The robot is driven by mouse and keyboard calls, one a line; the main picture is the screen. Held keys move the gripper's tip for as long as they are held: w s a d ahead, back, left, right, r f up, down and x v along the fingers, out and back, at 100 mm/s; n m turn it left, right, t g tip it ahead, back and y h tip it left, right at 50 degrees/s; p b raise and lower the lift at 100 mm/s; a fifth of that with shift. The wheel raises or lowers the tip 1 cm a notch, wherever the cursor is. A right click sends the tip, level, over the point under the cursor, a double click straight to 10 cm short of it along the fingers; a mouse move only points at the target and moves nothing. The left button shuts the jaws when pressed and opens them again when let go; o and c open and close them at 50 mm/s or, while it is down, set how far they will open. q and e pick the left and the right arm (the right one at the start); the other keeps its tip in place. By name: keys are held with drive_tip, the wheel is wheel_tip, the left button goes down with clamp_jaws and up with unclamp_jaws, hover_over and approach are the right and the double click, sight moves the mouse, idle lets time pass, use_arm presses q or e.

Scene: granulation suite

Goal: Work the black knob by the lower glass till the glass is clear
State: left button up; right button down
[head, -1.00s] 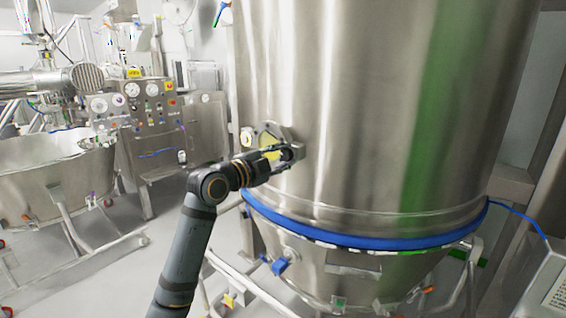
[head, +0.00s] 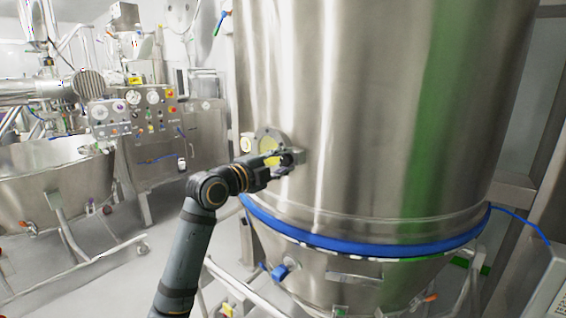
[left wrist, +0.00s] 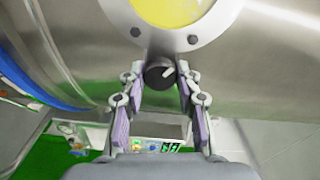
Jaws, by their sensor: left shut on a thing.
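The lower glass (head: 268,146) is a round yellowish window in a metal flange on the big steel vessel. It also shows at the top of the left wrist view (left wrist: 172,8), yellow and only partly in frame. The black knob (left wrist: 160,74), with a white mark, sits just below the flange in the left wrist view. My left gripper (head: 290,158) is at the vessel wall beside the glass, its fingers shut on the knob from both sides. In the head view the gripper hides most of the knob. My right gripper is in neither view.
The steel vessel (head: 370,110) fills the right half of the head view, with a blue band (head: 350,246) around its lower part. A control panel with gauges (head: 130,115) and a steel tub (head: 60,190) stand at left. Floor shows between them.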

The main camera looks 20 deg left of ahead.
use_arm(q)
drive_tip(key=o, duration=1.2)
drive_tip(key=shift+c, duration=0.2)
drive_tip(key=shift+s, duration=0.1)
drive_tip(key=shift+s+a, duration=0.15)
drive_tip(key=shift+s, duration=0.1)
drive_tip(key=v, duration=0.6)
drive_tip(key=shift+s, duration=0.35)
drive_tip(key=shift+a, duration=0.1)
